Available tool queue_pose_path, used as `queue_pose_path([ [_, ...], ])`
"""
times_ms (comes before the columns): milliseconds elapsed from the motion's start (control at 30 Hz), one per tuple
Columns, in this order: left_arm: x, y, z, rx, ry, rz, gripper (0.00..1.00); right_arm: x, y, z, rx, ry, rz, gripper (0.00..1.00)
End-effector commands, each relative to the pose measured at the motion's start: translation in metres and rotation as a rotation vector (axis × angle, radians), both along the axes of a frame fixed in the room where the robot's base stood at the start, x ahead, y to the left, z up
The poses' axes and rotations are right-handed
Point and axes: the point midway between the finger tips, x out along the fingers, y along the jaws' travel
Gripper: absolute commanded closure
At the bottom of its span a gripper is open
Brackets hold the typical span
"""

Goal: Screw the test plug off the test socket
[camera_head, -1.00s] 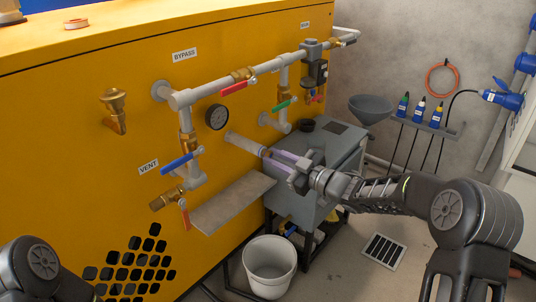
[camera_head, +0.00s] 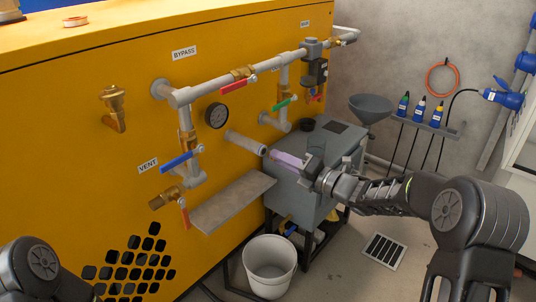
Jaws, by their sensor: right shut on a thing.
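The test socket is the end of a grey pipe stub (camera_head: 244,142) that sticks out of the yellow panel, below and to the right of the round gauge. My right gripper (camera_head: 271,155) is at the outer end of this stub, in line with it. Its pale purple fingers point at the panel and are shut on the test plug. The plug is almost wholly hidden by the fingers, so I cannot tell whether it still touches the socket. Of my left arm only a dark link shows at the lower left; its gripper is out of view.
A grey shelf plate (camera_head: 232,203) juts out below the stub. A white bucket (camera_head: 270,268) stands on the floor beneath. A grey tank (camera_head: 296,203) stands behind my right gripper. Red (camera_head: 239,85), blue (camera_head: 180,160) and green (camera_head: 285,103) valve levers sit on the pipes around.

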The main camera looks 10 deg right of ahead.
Motion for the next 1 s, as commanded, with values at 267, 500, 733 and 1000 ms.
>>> queue_pose_path([
  [267,0.000,0.000,-0.001,0.000,0.000,0.000,0.84,-0.002,-0.002,0.000,0.001,0.001,0.000,1.00],
  [500,0.000,0.000,-0.003,0.000,0.000,0.000,0.84,-0.005,-0.004,-0.001,0.001,0.000,-0.001,1.00],
  [733,0.000,0.000,-0.011,0.000,0.000,0.000,0.84,-0.023,-0.020,-0.001,0.001,0.000,-0.002,1.00],
  [1000,0.000,0.000,-0.013,0.000,0.000,0.000,0.84,-0.033,-0.028,0.000,0.001,0.001,0.000,1.00],
])
